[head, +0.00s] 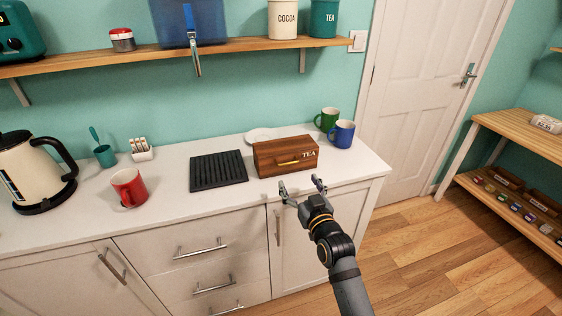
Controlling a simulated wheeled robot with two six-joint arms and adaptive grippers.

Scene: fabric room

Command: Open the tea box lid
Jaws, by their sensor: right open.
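A brown wooden tea box (272,164) marked TEA stands on the white counter. It has a yellow handle (294,161) on its front, and its lid looks closed. My right gripper (302,184) is just in front of the box, near the counter's front edge. Its two fingers are apart with nothing between them, and they point towards the box. The gripper looks apart from the handle, though the exact gap is hard to tell. My left gripper is not in view.
A black ribbed mat (218,172) lies left of the box. Green (327,119) and blue (342,134) mugs stand behind it at right, near a white plate (258,135). A red mug (129,187) and kettle (34,172) stand further left. A shelf (120,60) runs above.

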